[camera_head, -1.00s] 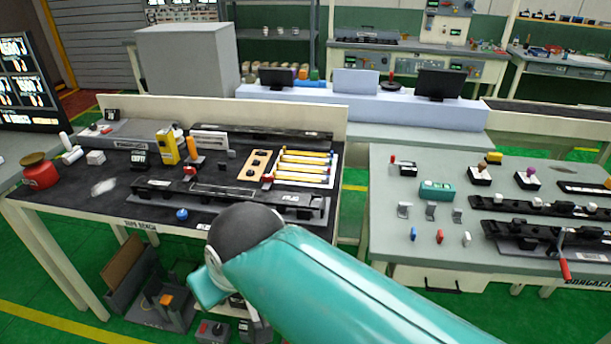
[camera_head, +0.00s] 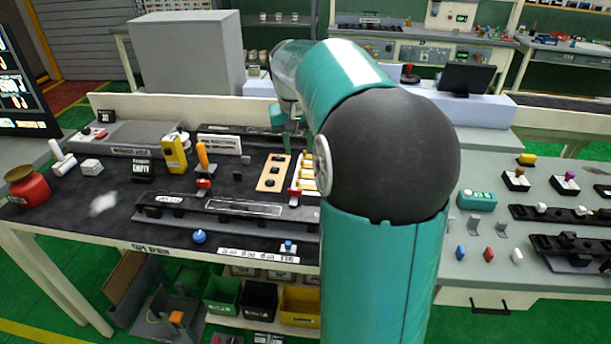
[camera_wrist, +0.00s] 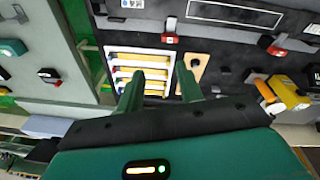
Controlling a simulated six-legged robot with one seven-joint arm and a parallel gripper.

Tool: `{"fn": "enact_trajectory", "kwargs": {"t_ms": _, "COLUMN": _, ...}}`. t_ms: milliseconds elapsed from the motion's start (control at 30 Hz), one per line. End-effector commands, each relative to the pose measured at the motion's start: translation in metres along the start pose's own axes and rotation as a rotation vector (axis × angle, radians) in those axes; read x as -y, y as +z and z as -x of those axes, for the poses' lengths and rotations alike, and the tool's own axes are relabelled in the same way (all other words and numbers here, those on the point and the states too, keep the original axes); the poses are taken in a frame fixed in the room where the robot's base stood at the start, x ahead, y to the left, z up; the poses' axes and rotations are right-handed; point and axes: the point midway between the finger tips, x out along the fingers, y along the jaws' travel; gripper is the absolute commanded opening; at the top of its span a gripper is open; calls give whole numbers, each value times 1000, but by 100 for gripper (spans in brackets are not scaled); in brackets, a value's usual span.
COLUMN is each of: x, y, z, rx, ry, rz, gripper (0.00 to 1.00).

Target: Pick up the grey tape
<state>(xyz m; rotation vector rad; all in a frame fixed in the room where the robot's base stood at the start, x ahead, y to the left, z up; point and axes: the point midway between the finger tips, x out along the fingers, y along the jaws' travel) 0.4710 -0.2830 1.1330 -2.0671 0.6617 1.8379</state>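I cannot single out a grey tape for sure in either view. A white tray (camera_wrist: 111,69) with yellow strips lies on the dark bench; in the head view it is mostly hidden behind my arm. A tan wooden board (camera_head: 266,183) with dark holes lies beside it and also shows in the wrist view (camera_wrist: 200,62). My gripper (camera_wrist: 159,69) is open, its two green fingers apart over the tray and board area, with nothing seen held between them. In the head view my gripper is largely hidden by my arm.
A long black fixture (camera_head: 225,207) runs along the bench front. A yellow device (camera_head: 174,152), an orange-handled tool (camera_head: 202,155) and a red pot (camera_head: 33,188) stand left. A grey side table (camera_head: 463,250) with small parts stands right. A low white board (camera_head: 110,107) backs the bench.

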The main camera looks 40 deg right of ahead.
Motion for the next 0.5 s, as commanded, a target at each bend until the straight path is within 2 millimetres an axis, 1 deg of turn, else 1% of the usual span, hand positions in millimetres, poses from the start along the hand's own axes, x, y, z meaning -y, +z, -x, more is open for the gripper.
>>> {"fn": "enact_trajectory", "kwargs": {"t_ms": 33, "x": -27, "y": -15, "z": -16, "rx": 29, "ry": -5, "rz": -48, "gripper": 36}}
{"fn": "enact_trajectory", "kwargs": {"t_ms": 67, "x": -42, "y": -22, "z": -23, "rx": 45, "ry": -8, "rz": -72, "gripper": 36}}
{"fn": "enact_trajectory", "kwargs": {"t_ms": 100, "x": -62, "y": -31, "z": -34, "rx": 61, "ry": -12, "rz": -105, "gripper": 36}}
{"fn": "enact_trajectory", "kwargs": {"t_ms": 167, "x": -91, "y": -40, "z": -49, "rx": 87, "ry": -21, "rz": -153, "gripper": 36}}
{"fn": "enact_trajectory", "kwargs": {"t_ms": 200, "x": -110, "y": -45, "z": -58, "rx": 100, "ry": -28, "rz": -183, "gripper": 36}}
{"fn": "enact_trajectory", "kwargs": {"t_ms": 300, "x": -150, "y": -51, "z": -79, "rx": 129, "ry": -44, "rz": -247, "gripper": 36}}
{"fn": "enact_trajectory", "kwargs": {"t_ms": 400, "x": -176, "y": -53, "z": -91, "rx": 146, "ry": -54, "rz": -287, "gripper": 36}}
{"fn": "enact_trajectory", "kwargs": {"t_ms": 500, "x": -186, "y": -53, "z": -100, "rx": 153, "ry": -59, "rz": -305, "gripper": 36}}
